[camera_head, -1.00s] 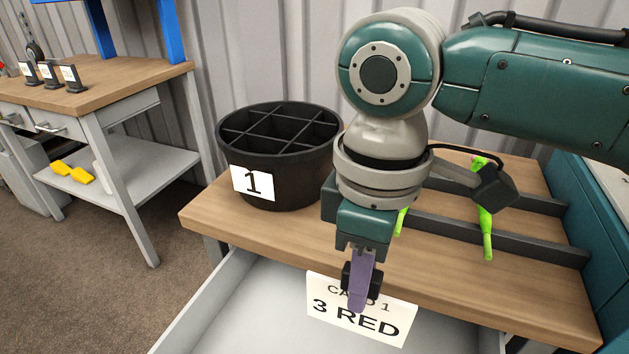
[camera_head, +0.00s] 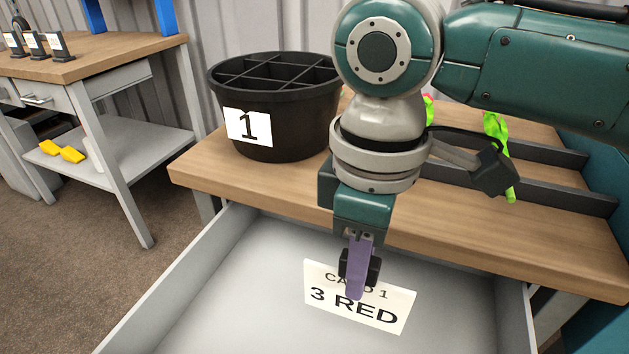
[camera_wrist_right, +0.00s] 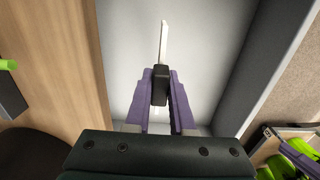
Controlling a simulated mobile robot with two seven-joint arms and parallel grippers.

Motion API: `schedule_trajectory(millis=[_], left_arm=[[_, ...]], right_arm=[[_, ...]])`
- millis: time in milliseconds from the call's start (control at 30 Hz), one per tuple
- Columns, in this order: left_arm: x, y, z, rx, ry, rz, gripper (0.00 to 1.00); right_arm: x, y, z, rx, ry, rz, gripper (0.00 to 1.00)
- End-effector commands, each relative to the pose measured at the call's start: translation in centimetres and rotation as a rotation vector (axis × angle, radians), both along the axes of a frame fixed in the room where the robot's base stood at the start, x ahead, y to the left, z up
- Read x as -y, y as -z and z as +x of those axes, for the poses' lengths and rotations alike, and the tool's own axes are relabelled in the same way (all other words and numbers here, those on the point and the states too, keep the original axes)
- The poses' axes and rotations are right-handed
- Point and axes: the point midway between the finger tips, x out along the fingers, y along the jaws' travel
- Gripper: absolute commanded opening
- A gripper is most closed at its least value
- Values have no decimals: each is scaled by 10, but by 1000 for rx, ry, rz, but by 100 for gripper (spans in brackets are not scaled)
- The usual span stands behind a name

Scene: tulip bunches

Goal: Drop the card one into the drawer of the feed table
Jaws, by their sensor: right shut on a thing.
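The white card (camera_head: 388,312) reads "CARD 1, 3 RED". My right gripper (camera_head: 357,285) is shut on the card's black grip piece and holds the card upright. The card is over the open grey drawer (camera_head: 240,300) of the feed table (camera_head: 250,195); whether it touches the drawer floor cannot be told. In the right wrist view the card (camera_wrist_right: 164,42) shows edge-on beyond the purple fingers (camera_wrist_right: 160,95), with the grey drawer floor (camera_wrist_right: 125,50) below.
A black divided bucket (camera_head: 285,120) labelled 1 stands on the feed table. Dark rails with green stems (camera_head: 505,160) lie to the right. A workbench (camera_head: 100,55) with several small card stands is at the left. The drawer around the card looks empty.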

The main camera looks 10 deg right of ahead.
Motion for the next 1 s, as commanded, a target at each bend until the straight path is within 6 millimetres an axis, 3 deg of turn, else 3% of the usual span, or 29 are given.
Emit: schedule_trajectory(millis=[100, 133, 433, 767, 1000], left_arm=[[-1, -1, 0, 1, 3, 4, 0], [-1, -1, 0, 1, 3, 5, 0], [-2, -1, 0, 0, 5, 8, 0], [-2, -4, 0, 1, 4, 7, 0], [0, -23, 0, 0, 0, 1, 0]], right_arm=[[0, -1, 0, 0, 0, 0, 0], [0, -1, 0, 0, 0, 0, 23], [0, -1, 0, 0, 0, 0, 57], [0, -8, 0, 1, 0, 1, 57], [0, -54, 1, 3, 0, 1, 57]])
